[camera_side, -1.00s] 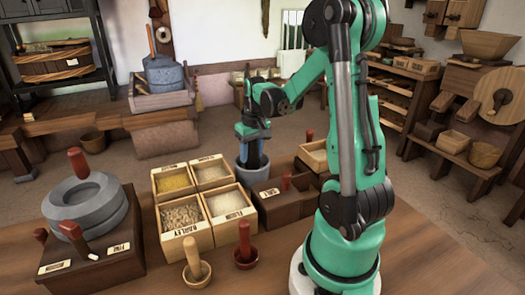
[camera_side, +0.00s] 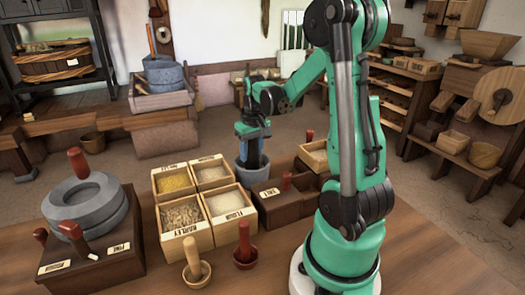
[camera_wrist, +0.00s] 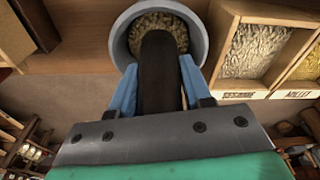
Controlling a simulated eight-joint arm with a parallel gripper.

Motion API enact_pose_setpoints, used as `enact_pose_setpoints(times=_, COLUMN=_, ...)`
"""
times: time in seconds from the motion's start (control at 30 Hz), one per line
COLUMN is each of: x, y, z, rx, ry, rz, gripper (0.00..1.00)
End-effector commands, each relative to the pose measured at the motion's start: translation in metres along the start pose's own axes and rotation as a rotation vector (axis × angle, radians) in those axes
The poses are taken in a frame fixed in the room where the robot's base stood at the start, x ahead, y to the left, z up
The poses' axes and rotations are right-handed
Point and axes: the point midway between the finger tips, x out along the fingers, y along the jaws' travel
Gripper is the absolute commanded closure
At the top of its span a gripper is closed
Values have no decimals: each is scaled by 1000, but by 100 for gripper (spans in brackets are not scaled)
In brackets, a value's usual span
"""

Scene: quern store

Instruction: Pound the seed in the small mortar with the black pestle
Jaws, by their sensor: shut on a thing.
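The black pestle (camera_wrist: 160,75) stands upright in the small blue-grey mortar (camera_wrist: 119,40), its lower end among pale seed (camera_wrist: 150,22) in the wrist view. The seed lies around the pestle and the tip is hidden. My gripper (camera_wrist: 158,85) has its two blue fingers shut on the pestle's sides, just outside the mortar's rim. In the side view my gripper (camera_side: 252,132) is above the mortar (camera_side: 241,172), with the dark pestle (camera_side: 252,155) reaching down into it.
A box of labelled grain compartments (camera_side: 205,233) stands left of the mortar, and a dark salt box (camera_side: 280,207) in front-right. A stone quern (camera_side: 95,212) is at left.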

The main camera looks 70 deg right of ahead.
Motion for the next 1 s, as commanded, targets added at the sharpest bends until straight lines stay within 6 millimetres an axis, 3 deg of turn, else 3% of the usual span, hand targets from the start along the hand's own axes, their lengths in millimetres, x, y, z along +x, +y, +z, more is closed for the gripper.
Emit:
enact_pose_setpoints(times=0.2, x=-23, y=0, z=-3, rx=0, ry=0, rz=0, gripper=100)
enact_pose_setpoints(times=0.53, x=-26, y=0, z=-3, rx=0, ry=0, rz=0, gripper=100)
enact_pose_setpoints(times=1.0, x=15, y=0, z=2, rx=0, ry=0, rz=0, gripper=100)
